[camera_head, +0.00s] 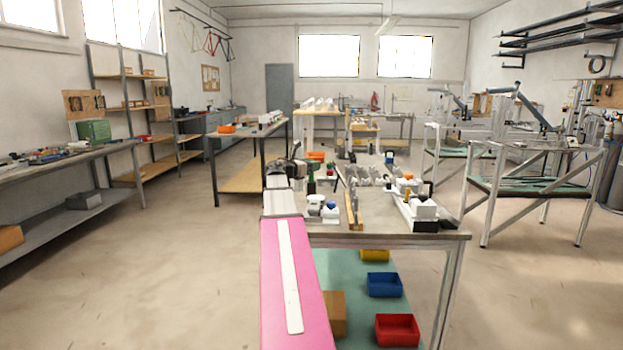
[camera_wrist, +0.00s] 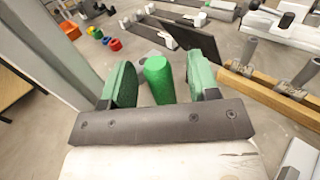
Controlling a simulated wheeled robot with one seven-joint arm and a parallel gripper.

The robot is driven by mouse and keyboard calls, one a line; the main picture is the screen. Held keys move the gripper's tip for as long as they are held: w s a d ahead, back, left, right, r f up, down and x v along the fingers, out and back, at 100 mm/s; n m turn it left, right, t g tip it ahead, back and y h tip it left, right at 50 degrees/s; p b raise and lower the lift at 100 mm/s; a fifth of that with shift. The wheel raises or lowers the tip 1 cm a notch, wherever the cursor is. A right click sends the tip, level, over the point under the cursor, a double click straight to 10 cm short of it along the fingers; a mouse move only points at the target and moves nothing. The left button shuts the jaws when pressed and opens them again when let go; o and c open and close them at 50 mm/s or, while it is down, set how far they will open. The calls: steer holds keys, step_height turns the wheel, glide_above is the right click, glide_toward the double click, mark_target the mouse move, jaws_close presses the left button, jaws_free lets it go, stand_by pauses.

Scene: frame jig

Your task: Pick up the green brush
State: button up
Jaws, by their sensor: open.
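The green brush (camera_wrist: 159,80) shows in the wrist view as a rounded bright green upright form. It stands between the two green-padded fingers of my gripper (camera_wrist: 161,84). The gripper is open, and a gap shows on each side of the brush. The lower part of the brush is hidden behind the dark gripper body.
A wooden rail with metal blocks (camera_wrist: 270,97) lies right of the gripper. A dark flat panel (camera_wrist: 187,38) is just beyond it. In the head view, the workbench (camera_head: 400,239) is crowded with parts; red (camera_head: 397,330) and blue (camera_head: 384,285) bins sit below.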

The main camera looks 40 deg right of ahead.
steer(key=shift+w+d, duration=0.15)
steer(key=shift+d, duration=1)
steer(key=c, duration=1)
jaws_close()
steer(key=r, duration=0.4)
steer(key=a+r, duration=0.1)
steer(key=r, duration=0.2)
steer(key=s+a, duration=0.1)
steer(key=a, duration=1.6)
steer(key=shift+s, duration=0.3)
